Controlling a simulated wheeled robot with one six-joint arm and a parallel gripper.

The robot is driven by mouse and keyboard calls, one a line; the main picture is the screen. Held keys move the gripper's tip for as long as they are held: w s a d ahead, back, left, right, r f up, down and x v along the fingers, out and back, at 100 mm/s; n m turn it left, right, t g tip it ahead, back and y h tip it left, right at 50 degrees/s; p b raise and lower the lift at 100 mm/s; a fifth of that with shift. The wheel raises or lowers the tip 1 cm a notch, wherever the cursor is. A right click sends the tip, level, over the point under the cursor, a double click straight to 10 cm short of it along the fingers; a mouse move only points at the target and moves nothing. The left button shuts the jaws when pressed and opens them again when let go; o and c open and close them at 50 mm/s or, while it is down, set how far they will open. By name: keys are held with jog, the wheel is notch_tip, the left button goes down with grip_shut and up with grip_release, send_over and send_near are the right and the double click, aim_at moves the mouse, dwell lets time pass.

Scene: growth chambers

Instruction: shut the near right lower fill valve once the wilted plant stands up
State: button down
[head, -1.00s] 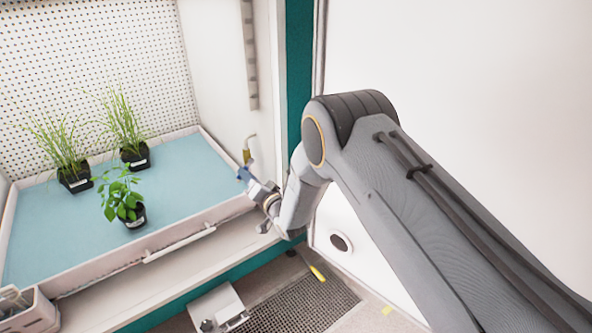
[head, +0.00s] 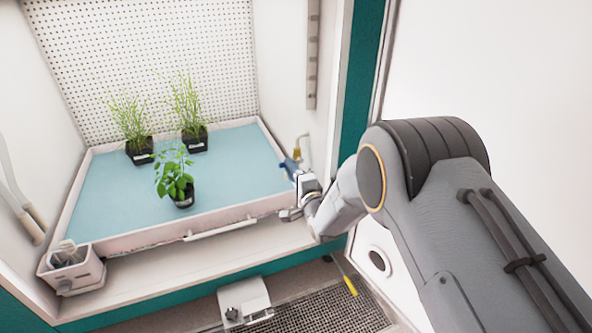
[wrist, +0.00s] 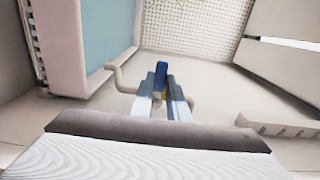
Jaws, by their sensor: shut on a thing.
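The broad-leaved plant (head: 175,184) stands in a small black pot at the front of the blue tray mat. Its stem and upper leaves rise upright; some lower leaves hang over the pot. A valve with a blue handle (head: 289,166) and a brass-coloured body (head: 297,152) is at the right chamber wall, beside the tray's right edge. My gripper (head: 294,176) is at the valve, shut on the blue handle. In the wrist view the handle (wrist: 161,75) stands up between the fingers of my gripper (wrist: 162,100). The fingers partly hide the valve body.
Two grassy plants (head: 131,125) (head: 190,105) stand behind on the tray (head: 110,242). A white bar (head: 233,230) runs along the tray front. A grey-white box (head: 72,272) sits at the front left. Below are a white box (head: 245,298) and a yellow-handled tool (head: 351,287) by a floor grate.

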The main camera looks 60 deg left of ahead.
dwell(0.4)
jog(key=c, duration=2)
grip_release()
jog(key=d, duration=0.2)
jog(key=s+d+p, duration=0.1)
jog(key=d, duration=0.2)
jog(key=d+p, duration=0.1)
jog(key=d, duration=0.1)
jog(key=shift+s+d, duration=0.2)
jog(key=shift+d, duration=0.15)
